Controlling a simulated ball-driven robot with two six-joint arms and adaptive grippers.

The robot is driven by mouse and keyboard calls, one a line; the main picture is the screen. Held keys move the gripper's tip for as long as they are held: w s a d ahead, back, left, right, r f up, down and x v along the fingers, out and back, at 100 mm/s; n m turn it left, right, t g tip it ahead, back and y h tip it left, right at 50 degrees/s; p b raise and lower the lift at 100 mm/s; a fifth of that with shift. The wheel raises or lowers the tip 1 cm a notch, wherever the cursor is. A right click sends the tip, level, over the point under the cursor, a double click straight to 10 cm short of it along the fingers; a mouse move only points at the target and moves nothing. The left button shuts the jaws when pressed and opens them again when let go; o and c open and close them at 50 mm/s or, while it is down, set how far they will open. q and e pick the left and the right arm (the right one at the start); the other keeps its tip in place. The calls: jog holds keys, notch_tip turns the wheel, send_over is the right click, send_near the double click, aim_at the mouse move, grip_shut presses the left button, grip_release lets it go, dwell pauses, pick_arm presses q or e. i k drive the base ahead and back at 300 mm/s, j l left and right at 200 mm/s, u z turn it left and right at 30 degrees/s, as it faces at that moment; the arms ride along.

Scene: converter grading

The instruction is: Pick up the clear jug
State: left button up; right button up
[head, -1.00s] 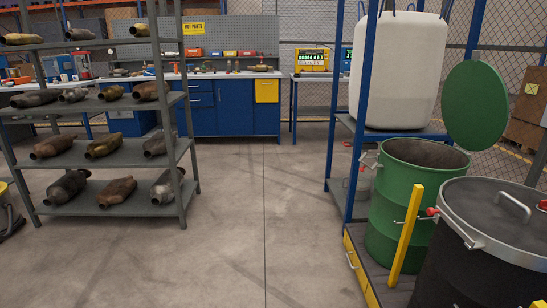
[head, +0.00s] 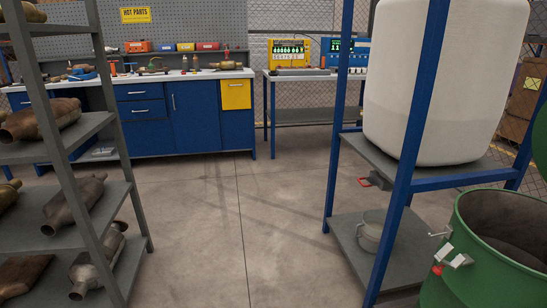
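A pale grey, seemingly see-through vessel (head: 375,231) with an open top stands upright on the low shelf of the blue rack, right of centre. It looks like the clear jug, but it is small and I cannot be sure. The rack's blue front post stands just to its right. Neither of my grippers is in view.
An open green drum (head: 490,262) stands at the lower right. A grey shelf unit (head: 120,195) with converters is at the left. A blue workbench (head: 195,118) stands behind. The middle floor is clear.

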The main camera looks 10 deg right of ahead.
aim_at(372, 224)
jog(key=i+z, duration=0.1)
jog(key=i, duration=0.85)
jog(key=i+j+z, duration=0.1)
jog(key=i, duration=0.9)
jog(key=i+z, duration=0.45)
jog(key=i+j+z, duration=0.15)
jog(key=i+z, duration=0.15)
jog(key=z, duration=0.2)
jog(key=i+j+z, duration=0.25)
jog(key=z, duration=0.2)
jog(key=i+j+z, duration=0.25)
jog(key=z, duration=0.2)
jog(key=i+j+z, duration=0.5)
jog(key=k+l, duration=0.05)
jog(key=k, duration=0.05)
